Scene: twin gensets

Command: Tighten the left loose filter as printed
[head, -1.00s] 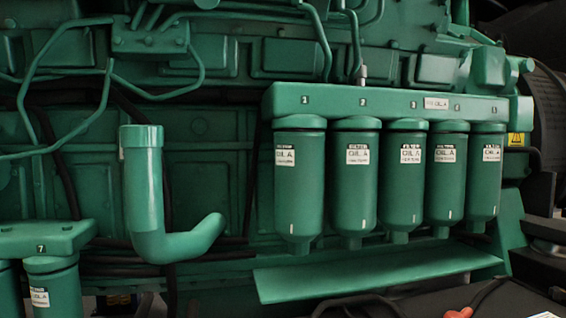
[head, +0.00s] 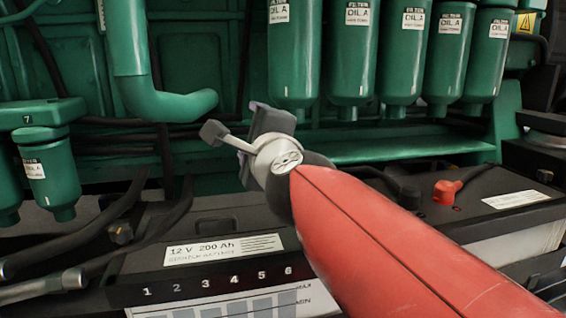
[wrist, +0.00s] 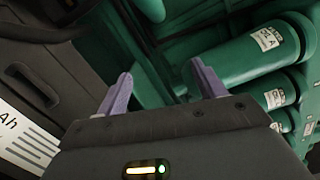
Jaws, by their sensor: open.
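Several green oil filters hang in a row under a manifold that is out of the head view. The leftmost one (head: 293,60) has a white "OIL A" label, like its neighbour (head: 352,70). A lower filter (head: 54,175) hangs at the left under a block marked 7, with another partly cut off beside it. I cannot tell which filter is loose. My gripper (head: 256,136) is below and a little left of the leftmost row filter, apart from it. The wrist view shows its two purple fingers (wrist: 160,78) spread and empty, with a green filter (wrist: 250,48) beyond them to the right.
A black battery (head: 225,245) marked 12 V 200 Ah stands below, with black cables (head: 85,235) at its left. A green elbow pipe (head: 130,55) stands between the filter groups. A green shelf (head: 410,150) runs under the row. A red terminal cap (head: 446,192) lies at right.

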